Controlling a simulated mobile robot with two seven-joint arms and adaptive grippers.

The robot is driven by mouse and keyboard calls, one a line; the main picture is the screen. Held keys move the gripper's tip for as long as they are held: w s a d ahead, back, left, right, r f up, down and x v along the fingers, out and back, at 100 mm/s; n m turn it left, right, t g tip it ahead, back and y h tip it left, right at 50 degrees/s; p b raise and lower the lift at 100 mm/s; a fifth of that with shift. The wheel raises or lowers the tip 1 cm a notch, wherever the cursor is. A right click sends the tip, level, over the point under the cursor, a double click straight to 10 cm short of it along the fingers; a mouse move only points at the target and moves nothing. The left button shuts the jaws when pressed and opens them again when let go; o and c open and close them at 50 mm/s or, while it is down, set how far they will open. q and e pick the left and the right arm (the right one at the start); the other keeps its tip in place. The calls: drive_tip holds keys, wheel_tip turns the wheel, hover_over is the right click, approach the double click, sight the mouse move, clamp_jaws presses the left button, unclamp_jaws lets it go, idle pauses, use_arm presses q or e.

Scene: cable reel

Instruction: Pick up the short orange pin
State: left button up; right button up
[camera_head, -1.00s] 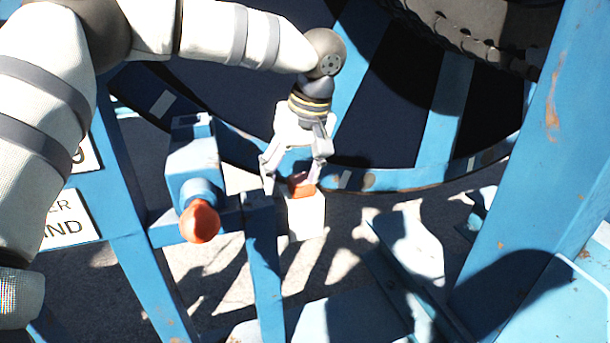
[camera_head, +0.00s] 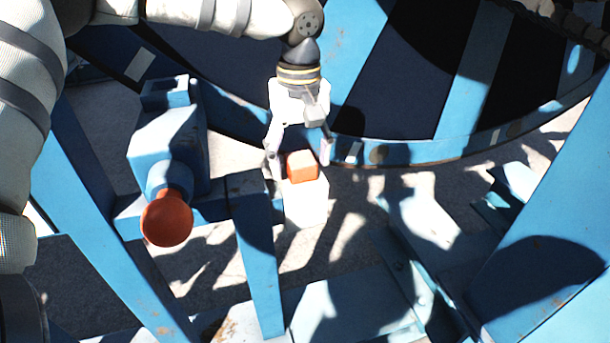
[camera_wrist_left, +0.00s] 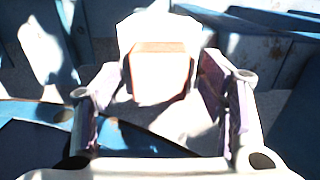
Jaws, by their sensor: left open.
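The short orange pin (camera_head: 302,166) is a small orange block on top of a white block (camera_head: 306,203) in the head view. In the left wrist view the orange pin (camera_wrist_left: 160,70) shows between the fingers, with the white block (camera_wrist_left: 148,28) around it. My left gripper (camera_head: 299,168) is open, its fingers on either side of the orange pin. Whether the fingers touch it cannot be told. In the wrist view the left gripper (camera_wrist_left: 165,95) shows its two fingers spread apart. My right gripper is not in view.
A round orange knob (camera_head: 166,218) on a blue bracket (camera_head: 165,140) stands to the left of the gripper. A large blue reel (camera_head: 460,90) is behind. Blue frame beams (camera_head: 545,215) stand at right, and a blue post (camera_head: 258,260) is in front.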

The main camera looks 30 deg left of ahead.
use_arm(q)
drive_tip(key=shift+f, duration=0.9)
drive_tip(key=shift+r, duration=0.3)
drive_tip(key=shift+c, duration=0.2)
clamp_jaws()
wheel_tip(320, 180, up, 9)
drive_tip(key=shift+r+p, duration=0.1)
drive_tip(key=shift+p, duration=1.1)
drive_tip(key=shift+r, duration=0.45)
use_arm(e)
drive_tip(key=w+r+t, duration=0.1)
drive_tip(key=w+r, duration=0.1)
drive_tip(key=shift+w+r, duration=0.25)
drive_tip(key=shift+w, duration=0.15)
use_arm(q)
drive_tip(key=shift+r, duration=0.8)
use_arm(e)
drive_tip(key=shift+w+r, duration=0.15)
